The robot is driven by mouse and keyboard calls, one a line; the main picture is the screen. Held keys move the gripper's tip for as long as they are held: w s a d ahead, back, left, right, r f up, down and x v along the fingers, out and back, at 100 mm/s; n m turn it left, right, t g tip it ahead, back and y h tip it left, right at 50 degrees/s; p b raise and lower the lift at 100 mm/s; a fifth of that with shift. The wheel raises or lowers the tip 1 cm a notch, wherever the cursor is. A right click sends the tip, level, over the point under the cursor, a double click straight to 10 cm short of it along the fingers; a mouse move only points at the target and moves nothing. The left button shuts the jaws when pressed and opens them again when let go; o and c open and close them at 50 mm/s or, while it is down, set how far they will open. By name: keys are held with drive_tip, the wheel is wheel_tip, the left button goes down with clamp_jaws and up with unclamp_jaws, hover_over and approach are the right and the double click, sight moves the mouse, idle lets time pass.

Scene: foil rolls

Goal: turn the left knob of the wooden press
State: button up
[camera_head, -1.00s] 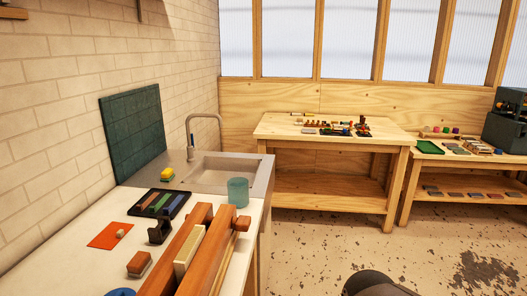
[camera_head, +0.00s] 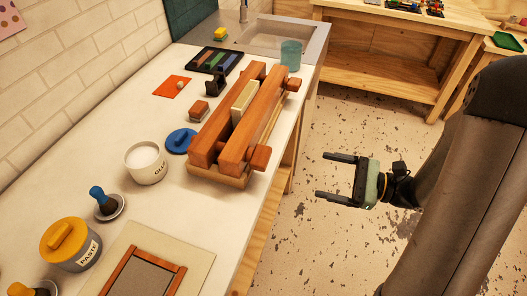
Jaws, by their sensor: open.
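The wooden press (camera_head: 245,122) stands on the white counter, made of two long reddish-brown beams with a cream block (camera_head: 244,101) between them. Two wooden knobs stick out of its right-hand side. The left knob (camera_head: 260,157) is at the near end and the other knob (camera_head: 293,84) is at the far end. My gripper (camera_head: 330,176) is open and empty, to the right of the press over the floor beyond the counter edge. Its two dark fingers point left toward the near knob, with a clear gap between.
A yellow paste jar (camera_head: 70,244) and a framed board (camera_head: 150,270) lie nearer. Floor (camera_head: 300,220) shows between counter and arm.

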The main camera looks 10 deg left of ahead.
sight(269, 157)
drive_tip(key=shift+m+t, duration=0.3)
drive_tip(key=w+a+p, duration=0.1)
drive_tip(key=a, duration=0.4)
drive_tip(key=a+p, duration=0.1)
drive_tip(key=a, duration=0.5)
drive_tip(key=w+a+p, duration=0.1)
drive_tip(key=a, duration=0.5)
drive_tip(key=shift+w+p, duration=0.35)
drive_tip(key=shift+p, duration=0.05)
drive_tip(key=c, duration=1)
